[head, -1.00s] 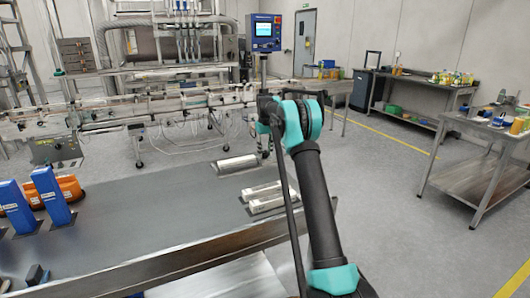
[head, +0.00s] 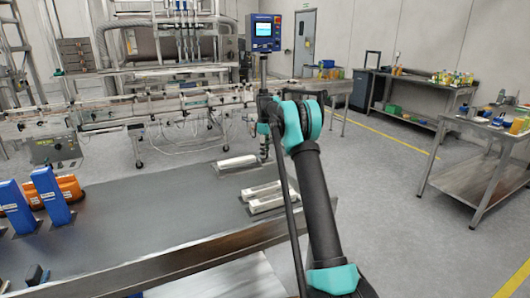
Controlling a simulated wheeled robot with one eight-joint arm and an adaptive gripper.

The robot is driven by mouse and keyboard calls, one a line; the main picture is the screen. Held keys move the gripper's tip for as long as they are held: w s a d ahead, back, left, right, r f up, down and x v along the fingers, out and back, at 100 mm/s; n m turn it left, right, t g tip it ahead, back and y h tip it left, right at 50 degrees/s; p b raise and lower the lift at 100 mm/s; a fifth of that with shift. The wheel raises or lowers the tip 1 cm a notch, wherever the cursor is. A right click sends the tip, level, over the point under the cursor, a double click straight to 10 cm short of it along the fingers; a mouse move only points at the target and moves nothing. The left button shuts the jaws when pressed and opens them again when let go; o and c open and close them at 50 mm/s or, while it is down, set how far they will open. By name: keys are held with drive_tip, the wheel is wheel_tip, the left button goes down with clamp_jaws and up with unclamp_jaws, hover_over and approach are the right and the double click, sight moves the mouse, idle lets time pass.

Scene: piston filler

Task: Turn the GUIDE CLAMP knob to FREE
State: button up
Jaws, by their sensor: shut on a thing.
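My arm rises from the bottom right in the head view and bends over at a teal joint. Its far end hangs down left of that joint, with my gripper (head: 265,154) small and dark at the bottom, near the far right part of the grey table. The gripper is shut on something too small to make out. The GUIDE CLAMP knob and its markings cannot be made out. The filling machine's conveyor (head: 170,107) runs across behind, with a blue control panel (head: 264,32) on a post.
The grey table (head: 150,215) has several pale metal bars (head: 238,163) at its right part. Blue uprights (head: 48,195) and orange parts (head: 70,188) stand at its left. Side benches (head: 475,178) with bottles stand at the right. Open floor lies between the table and these benches.

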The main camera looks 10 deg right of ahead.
idle(0.3)
drive_tip(key=o, duration=1.2)
drive_tip(key=shift+c, duration=0.2)
drive_tip(key=shift+r, duration=0.15)
wheel_tip(320, 180, up, 12)
